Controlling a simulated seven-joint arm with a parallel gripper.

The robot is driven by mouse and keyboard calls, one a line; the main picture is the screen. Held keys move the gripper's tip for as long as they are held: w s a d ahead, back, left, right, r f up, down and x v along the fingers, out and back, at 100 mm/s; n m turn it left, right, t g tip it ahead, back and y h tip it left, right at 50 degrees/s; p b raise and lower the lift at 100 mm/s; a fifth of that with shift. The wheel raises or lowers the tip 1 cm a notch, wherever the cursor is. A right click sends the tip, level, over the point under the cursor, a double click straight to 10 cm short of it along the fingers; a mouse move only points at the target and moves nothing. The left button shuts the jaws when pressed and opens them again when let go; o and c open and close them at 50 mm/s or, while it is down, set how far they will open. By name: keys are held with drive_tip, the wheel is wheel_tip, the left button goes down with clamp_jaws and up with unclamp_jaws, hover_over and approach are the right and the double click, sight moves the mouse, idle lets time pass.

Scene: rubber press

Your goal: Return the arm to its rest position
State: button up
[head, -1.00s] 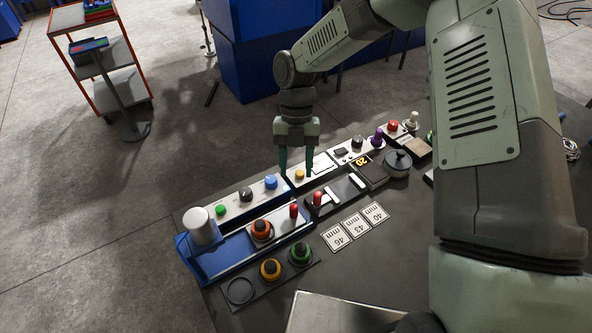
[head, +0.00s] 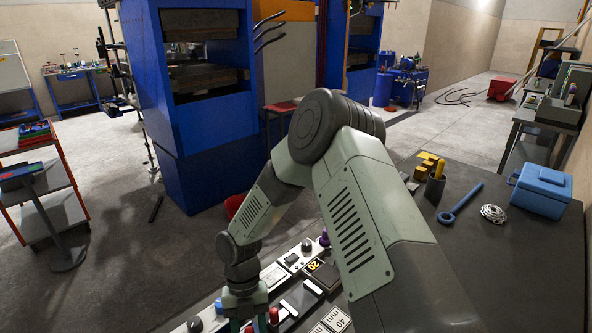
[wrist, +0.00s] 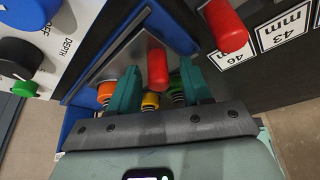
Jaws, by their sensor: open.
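My gripper (head: 249,318) shows at the bottom of the head view, over the control panels, and its arm reaches down from the upper right. In the wrist view its two teal fingers are apart, with a red handle (wrist: 157,68) showing in the gap between them. I cannot tell whether the fingers touch the handle. A second red handle (wrist: 225,25) is to the right. Orange (wrist: 106,92) and yellow (wrist: 150,101) knobs show behind the fingers.
The bench's right part holds a blue box (head: 541,190), a blue wrench-like tool (head: 460,203) and a yellow block (head: 428,164). A blue press (head: 195,130) stands behind the arm. A red-framed cart (head: 45,195) is at left. Size cards (wrist: 280,28) lie near the red handles.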

drive_tip(key=shift+s+a+r, duration=0.1)
drive_tip(key=shift+s+a, duration=0.25)
drive_tip(key=shift+a, duration=0.1)
drive_tip(key=o, duration=0.9)
drive_tip(key=shift+r, duration=0.1)
drive_tip(key=shift+o, duration=0.3)
wheel_tip(320, 180, up, 10)
drive_tip(key=s+a+n+t, duration=0.1)
drive_tip(key=a+n+t, duration=0.1)
drive_tip(key=n, duration=0.1)
drive_tip(key=shift+a+n+y, duration=0.25)
drive_tip(key=shift+n+y, duration=0.05)
wheel_tip(320, 180, up, 6)
drive_tip(key=s+n+t, duration=0.2)
drive_tip(key=n, duration=0.1)
wheel_tip(320, 180, down, 10)
drive_tip(key=shift+s+a, duration=0.2)
drive_tip(key=shift+a, duration=0.2)
drive_tip(key=shift+r, duration=0.15)
wheel_tip(320, 180, up, 10)
